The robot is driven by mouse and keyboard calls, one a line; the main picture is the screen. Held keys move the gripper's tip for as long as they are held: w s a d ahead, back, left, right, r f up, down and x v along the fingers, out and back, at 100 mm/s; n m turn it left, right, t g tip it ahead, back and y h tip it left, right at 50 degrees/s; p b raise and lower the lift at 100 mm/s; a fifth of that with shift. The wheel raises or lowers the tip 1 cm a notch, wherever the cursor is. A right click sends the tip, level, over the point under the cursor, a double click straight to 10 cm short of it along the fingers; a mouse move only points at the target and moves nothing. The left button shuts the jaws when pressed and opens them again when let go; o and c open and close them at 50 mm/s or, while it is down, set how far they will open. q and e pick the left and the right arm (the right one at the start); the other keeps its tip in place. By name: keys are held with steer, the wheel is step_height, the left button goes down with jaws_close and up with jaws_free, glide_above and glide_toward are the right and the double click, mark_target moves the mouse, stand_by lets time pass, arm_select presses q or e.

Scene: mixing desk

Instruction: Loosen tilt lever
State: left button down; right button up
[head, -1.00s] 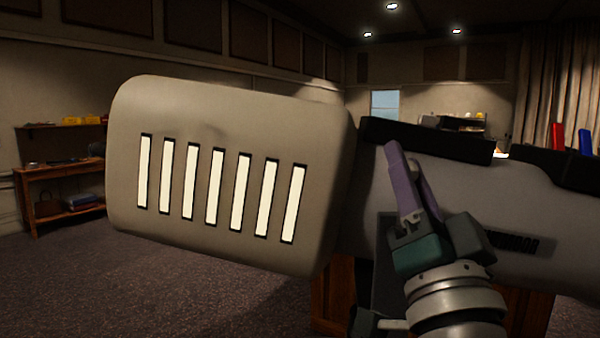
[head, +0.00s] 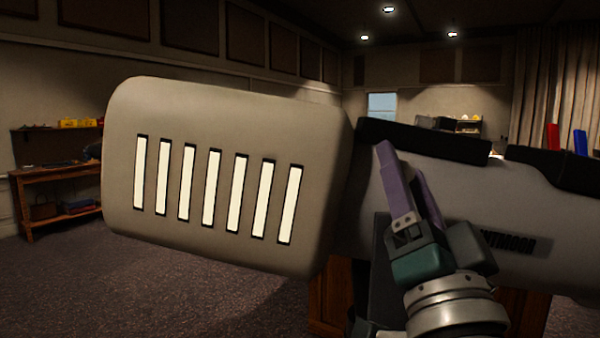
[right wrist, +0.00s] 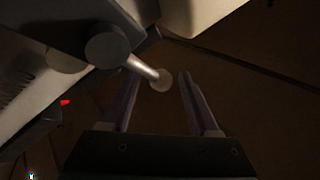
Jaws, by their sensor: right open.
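The tilt lever (right wrist: 143,66) shows in the right wrist view as a short metal rod with a round pale knob (right wrist: 161,81), coming out of a dark round hub (right wrist: 108,45). My right gripper (right wrist: 159,75) is open, and its two purple fingers stand on either side of the knob, with no clear grip on it. In the head view my right gripper (head: 401,161) points up in front of a large grey housing (head: 370,212). The lever cannot be made out there. My left gripper is not in view.
A big beige box with several lit slots (head: 125,110) fills the left-middle of the head view, close to my right gripper. Black pads (head: 420,138) line the housing's top. A wooden shelf (head: 60,172) stands far left. The carpet at lower left is clear.

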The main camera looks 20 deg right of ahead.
steer(key=b+v, duration=0.3)
steer(key=v, duration=0.6)
